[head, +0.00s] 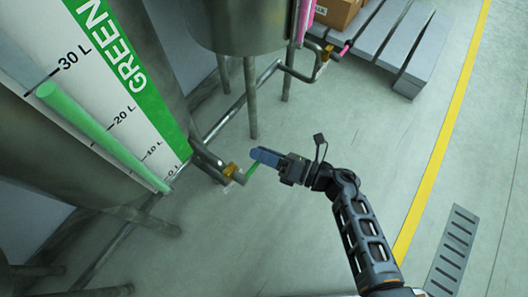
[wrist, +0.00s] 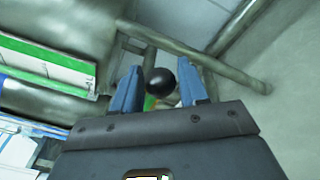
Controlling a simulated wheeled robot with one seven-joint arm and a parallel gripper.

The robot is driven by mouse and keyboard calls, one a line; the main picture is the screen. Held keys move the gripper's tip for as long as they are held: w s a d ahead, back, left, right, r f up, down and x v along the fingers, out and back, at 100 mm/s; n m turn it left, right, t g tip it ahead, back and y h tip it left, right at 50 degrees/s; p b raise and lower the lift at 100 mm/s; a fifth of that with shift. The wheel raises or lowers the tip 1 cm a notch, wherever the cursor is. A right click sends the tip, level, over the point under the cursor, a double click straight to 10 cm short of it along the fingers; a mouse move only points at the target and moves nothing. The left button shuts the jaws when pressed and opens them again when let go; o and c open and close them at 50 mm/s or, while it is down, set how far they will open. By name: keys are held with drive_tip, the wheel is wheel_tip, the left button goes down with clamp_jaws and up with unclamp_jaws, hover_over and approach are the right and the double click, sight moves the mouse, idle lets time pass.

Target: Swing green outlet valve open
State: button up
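The green outlet valve has a brass-coloured body (head: 231,170) on the outlet pipe at the foot of the tank marked GREEN. Its thin green handle (head: 252,168) sticks out toward my gripper (head: 262,157). My gripper has blue fingers and is at the handle in the head view. In the wrist view the fingers of my gripper (wrist: 160,92) stand apart. A dark round end (wrist: 160,81) shows between them, with a bit of green (wrist: 150,103) below it. I cannot tell whether a finger touches the handle.
The GREEN label (head: 110,45) and a green sight tube (head: 100,135) with litre marks are on the tank at left. A second tank (head: 240,22) with a pink-handled valve (head: 345,49) stands behind. A grey pallet (head: 400,45) with a carton is at back right.

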sight(253, 169)
clamp_jaws()
drive_tip(key=shift+r, duration=0.1)
idle(0.4)
drive_tip(key=r+n, duration=0.1)
drive_tip(key=r+n+p, duration=0.1)
drive_tip(key=n, duration=0.1)
drive_tip(key=shift+s+a+r+h+p, duration=0.1)
drive_tip(key=shift+s+r+h+p, duration=0.1)
drive_tip(key=shift+r+h+p, duration=0.1)
drive_tip(key=r+n, duration=0.1)
drive_tip(key=s+r+n+p, duration=0.1)
drive_tip(key=n, duration=0.1)
drive_tip(key=a+n+h, duration=0.1)
drive_tip(key=shift+s+r+n, duration=0.2)
drive_tip(key=shift+r+n, duration=0.1)
drive_tip(key=shift+r, duration=0.1)
drive_tip(key=s+r+n, duration=0.1)
drive_tip(key=n, duration=0.1)
drive_tip(key=s+a+n+h, duration=0.1)
drive_tip(key=shift+a+r+n+t, duration=0.3)
drive_tip(key=shift+r+n, duration=0.1)
drive_tip(key=shift+s+a+r+n, duration=0.3)
drive_tip(key=shift+s+a+n, duration=0.3)
drive_tip(key=shift+n, duration=0.4)
drive_tip(key=shift+s+a+r+n+t+h+b, duration=0.1)
drive_tip(key=shift+s+a+n+t+h+b, duration=0.15)
drive_tip(key=shift+s+n, duration=0.3)
drive_tip(key=shift+s+a+n+t+h+b, duration=0.15)
drive_tip(key=shift+s+a+n+h+b, duration=0.15)
drive_tip(key=shift+n, duration=0.35)
